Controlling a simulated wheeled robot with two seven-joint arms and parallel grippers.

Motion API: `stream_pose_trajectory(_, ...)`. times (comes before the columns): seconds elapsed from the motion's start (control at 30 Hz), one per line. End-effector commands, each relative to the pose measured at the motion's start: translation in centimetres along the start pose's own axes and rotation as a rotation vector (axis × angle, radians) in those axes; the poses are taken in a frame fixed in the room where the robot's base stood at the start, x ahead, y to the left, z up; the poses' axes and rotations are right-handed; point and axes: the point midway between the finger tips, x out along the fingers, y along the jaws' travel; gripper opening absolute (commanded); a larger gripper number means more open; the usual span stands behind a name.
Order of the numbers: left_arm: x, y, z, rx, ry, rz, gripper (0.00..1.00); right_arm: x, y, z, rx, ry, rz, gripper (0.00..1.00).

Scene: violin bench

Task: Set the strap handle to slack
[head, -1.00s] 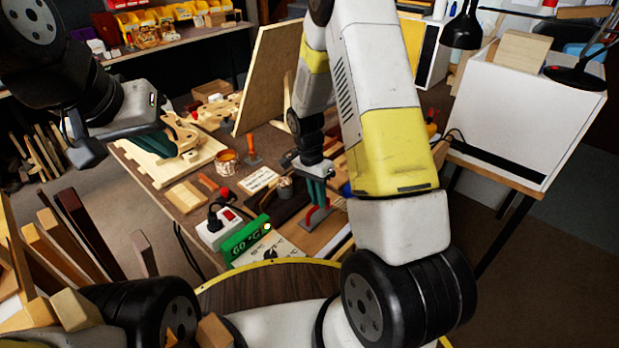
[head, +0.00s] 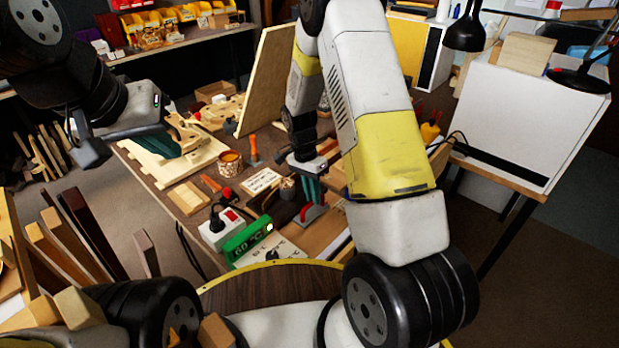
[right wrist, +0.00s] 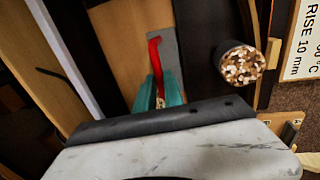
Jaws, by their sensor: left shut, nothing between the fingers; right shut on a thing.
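The strap handle (right wrist: 155,62) is a red lever on a grey metal plate (right wrist: 169,42). In the right wrist view its lower end runs between the teal fingers. My right gripper (right wrist: 160,92) is shut on it. In the head view the red handle (head: 304,213) shows low beside the teal fingertips of my right gripper (head: 313,200), above a wooden board. The fingers hide part of the handle. My left gripper (head: 178,148) is shut and empty, above the pale wooden form at the left of the bench.
A green display (head: 247,241) and a white switch box (head: 221,229) stand at the bench's near edge. A round pot (right wrist: 240,64) and a printed card (right wrist: 301,40) lie right of the handle. A tall wooden panel (head: 265,80) stands behind.

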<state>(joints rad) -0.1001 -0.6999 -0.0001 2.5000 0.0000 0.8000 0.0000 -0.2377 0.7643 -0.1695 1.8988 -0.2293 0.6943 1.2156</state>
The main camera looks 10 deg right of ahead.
Motion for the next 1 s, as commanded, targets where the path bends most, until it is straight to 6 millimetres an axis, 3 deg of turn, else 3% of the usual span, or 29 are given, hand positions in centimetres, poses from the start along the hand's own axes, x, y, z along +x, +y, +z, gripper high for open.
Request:
stream_pose_trajectory(0.13,0.0,0.0,0.0,0.0,0.0,0.0,0.0,-0.3,-0.6,-0.1,-0.001,0.005,-0.017,0.0)
stream_pose_trajectory(0.17,0.0,0.0,0.0,0.0,0.0,0.0,0.0,-0.3,-0.6,-0.1,-0.001,0.005,-0.018,0.14)
stream_pose_trajectory(0.27,0.0,0.0,0.0,0.0,0.0,0.0,0.0,-0.3,-0.6,-0.1,-0.001,0.005,-0.018,0.34)
stream_pose_trajectory(0.63,0.0,0.0,0.0,0.0,0.0,0.0,0.0,-0.6,-0.4,-0.1,-0.001,0.004,-0.012,0.34)
stream_pose_trajectory(1.0,0.0,0.0,0.0,0.0,0.0,0.0,0.0,-6.4,-0.4,-0.1,-0.001,0.005,-0.016,0.34)
